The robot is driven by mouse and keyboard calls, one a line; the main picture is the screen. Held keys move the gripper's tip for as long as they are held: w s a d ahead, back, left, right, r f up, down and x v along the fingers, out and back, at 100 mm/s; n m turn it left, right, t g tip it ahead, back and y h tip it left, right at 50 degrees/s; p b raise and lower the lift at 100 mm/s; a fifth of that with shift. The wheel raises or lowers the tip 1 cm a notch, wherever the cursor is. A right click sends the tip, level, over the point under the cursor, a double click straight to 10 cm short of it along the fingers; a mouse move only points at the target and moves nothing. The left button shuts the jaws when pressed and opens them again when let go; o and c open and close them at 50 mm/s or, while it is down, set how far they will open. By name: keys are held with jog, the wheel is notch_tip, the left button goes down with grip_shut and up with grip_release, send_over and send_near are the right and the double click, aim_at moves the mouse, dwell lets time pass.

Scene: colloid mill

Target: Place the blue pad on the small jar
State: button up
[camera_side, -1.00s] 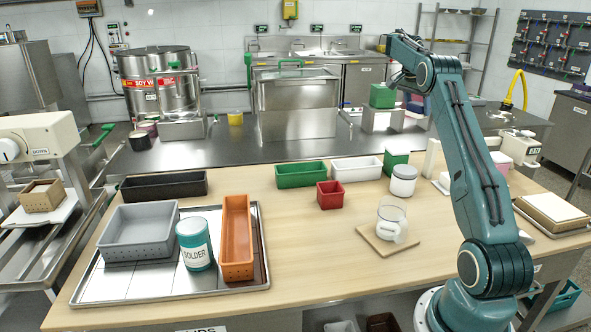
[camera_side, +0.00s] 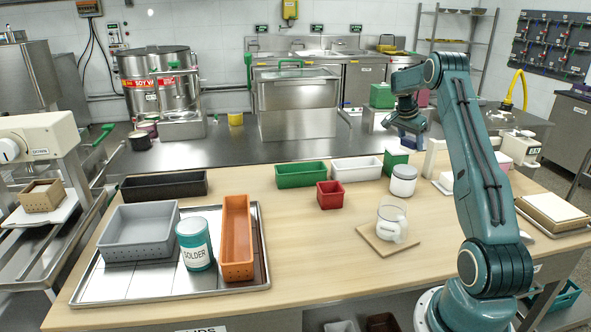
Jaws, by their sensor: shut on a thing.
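The small jar (camera_side: 403,181) appears to be the white one with a pale lid and a blank-looking label, standing upright at the back right of the wooden table (camera_side: 300,230). My gripper (camera_side: 406,128) points down above and behind this jar, clearly apart from it. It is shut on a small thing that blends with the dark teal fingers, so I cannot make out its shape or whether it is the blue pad. No separate blue pad shows elsewhere. The jar's lid looks bare.
A green box (camera_side: 395,162) stands close behind the jar, with a white bin (camera_side: 357,169) to its left. A glass mug (camera_side: 391,222) sits on a wooden board in front. A red bin (camera_side: 329,195) and a green bin (camera_side: 301,174) lie further left. The table's middle is clear.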

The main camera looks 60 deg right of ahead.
jog(key=shift+f, duration=0.7)
jog(key=shift+f, duration=0.15)
jog(key=shift+f, duration=2.7)
jog(key=shift+f, duration=0.1)
jog(key=o, duration=1)
jog(key=v, duration=1.2)
jog(key=shift+w, duration=0.1)
